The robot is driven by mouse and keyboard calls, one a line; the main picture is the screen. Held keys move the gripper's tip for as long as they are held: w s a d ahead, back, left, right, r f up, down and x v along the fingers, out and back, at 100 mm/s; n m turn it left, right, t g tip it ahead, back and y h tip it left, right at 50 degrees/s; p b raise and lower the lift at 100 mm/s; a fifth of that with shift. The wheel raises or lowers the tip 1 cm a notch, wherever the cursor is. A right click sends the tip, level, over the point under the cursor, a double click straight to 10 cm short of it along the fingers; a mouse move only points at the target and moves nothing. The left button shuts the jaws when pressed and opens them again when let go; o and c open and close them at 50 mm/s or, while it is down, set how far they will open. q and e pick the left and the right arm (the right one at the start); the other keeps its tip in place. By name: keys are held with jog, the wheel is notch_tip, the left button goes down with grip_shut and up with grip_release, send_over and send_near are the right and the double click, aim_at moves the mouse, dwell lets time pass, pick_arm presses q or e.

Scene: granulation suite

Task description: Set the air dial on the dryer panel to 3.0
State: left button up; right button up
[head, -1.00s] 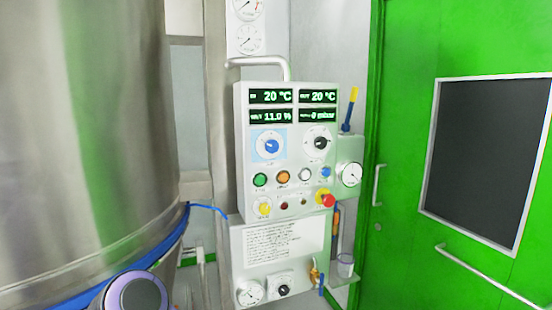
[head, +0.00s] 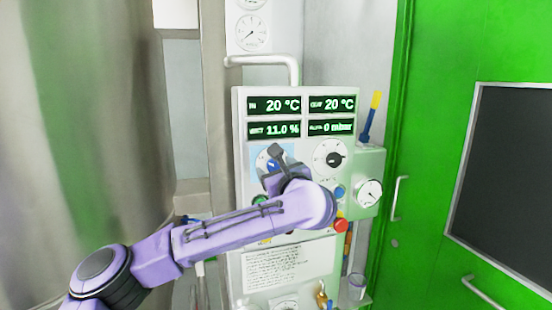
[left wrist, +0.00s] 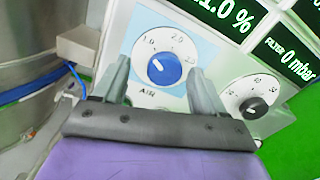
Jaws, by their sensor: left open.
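The dryer panel (head: 241,190) stands upright ahead in the head view. Its air dial (left wrist: 164,68) is a blue knob on a white scale with a light-blue surround, labelled AIR. In the left wrist view its white pointer mark is toward the upper left, on the low-number side of the scale. My left gripper (left wrist: 158,70) is open, with one finger on each side of the knob; I cannot tell whether they touch it. In the head view my left gripper (head: 277,160) partly covers the dial. My right gripper is not in view.
A second dial with a black knob (left wrist: 256,107) is close to the right finger. Green readouts (head: 274,105) are above. A red button (head: 341,226) and a gauge (head: 369,193) are at the right. A steel vessel (head: 80,120) is left, a green door (head: 430,180) right.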

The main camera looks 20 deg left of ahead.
pick_arm(q)
jog(key=w, duration=0.2)
jog(key=w+f, duration=0.1)
jog(key=shift+a, duration=0.35)
jog(key=shift+s+d+r, duration=0.1)
jog(key=shift+s+r, duration=0.25)
jog(key=shift+s, duration=0.2)
jog(key=shift+c, duration=0.4)
jog(key=shift+w+f, duration=0.1)
jog(key=c, duration=1)
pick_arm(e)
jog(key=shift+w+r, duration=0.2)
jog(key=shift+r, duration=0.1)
